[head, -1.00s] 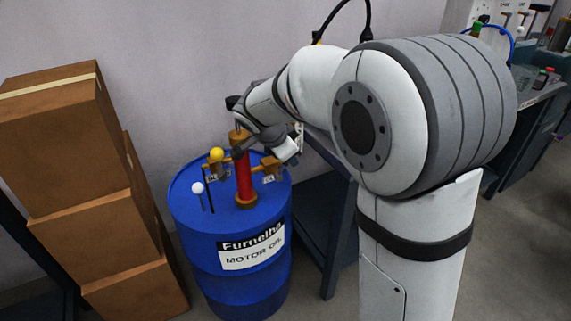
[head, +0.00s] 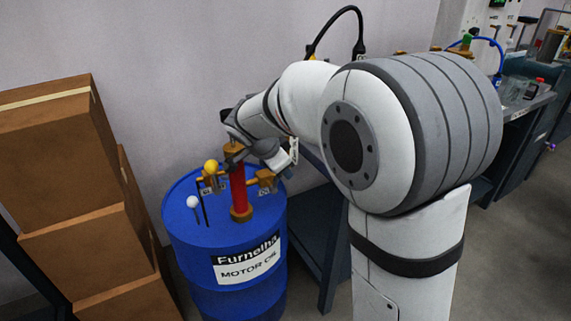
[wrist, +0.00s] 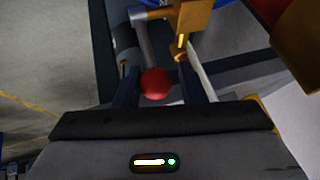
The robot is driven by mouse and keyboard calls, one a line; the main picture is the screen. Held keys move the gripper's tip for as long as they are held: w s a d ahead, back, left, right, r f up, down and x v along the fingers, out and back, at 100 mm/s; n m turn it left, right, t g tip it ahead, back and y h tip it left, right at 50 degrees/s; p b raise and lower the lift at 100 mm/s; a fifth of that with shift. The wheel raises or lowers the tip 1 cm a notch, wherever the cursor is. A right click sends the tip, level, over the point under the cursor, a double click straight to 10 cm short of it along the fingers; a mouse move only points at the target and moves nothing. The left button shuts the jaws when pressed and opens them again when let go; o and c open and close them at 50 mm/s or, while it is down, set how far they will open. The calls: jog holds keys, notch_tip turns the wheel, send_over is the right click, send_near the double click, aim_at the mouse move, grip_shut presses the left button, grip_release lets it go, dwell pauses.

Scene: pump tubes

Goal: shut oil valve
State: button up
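A blue motor oil drum (head: 225,280) carries an upright red pump tube (head: 239,190) with brass fittings. Levers with a yellow knob (head: 211,167) and a white knob (head: 193,202) stand on its left side. A brass valve fitting (head: 264,180) sticks out to the right. My gripper (head: 285,160) is beside the pump's upper right side. In the wrist view, a red ball knob (wrist: 155,83) on a grey lever (wrist: 147,45) lies between my open fingers, with gaps at both sides. A brass fitting (wrist: 192,18) is just beyond. The head view hides the red knob behind my gripper.
Stacked cardboard boxes (head: 85,215) stand left of the drum. A dark bench (head: 320,225) is close on the right, and another workbench (head: 520,115) holds bottles further right. A plain wall is close behind the drum.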

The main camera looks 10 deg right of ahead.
jog(key=p+v, duration=0.2)
jog(key=v, duration=0.5)
jog(key=shift+s+a+r, duration=0.2)
jog(key=shift+r, duration=0.1)
jog(key=shift+c, duration=0.3)
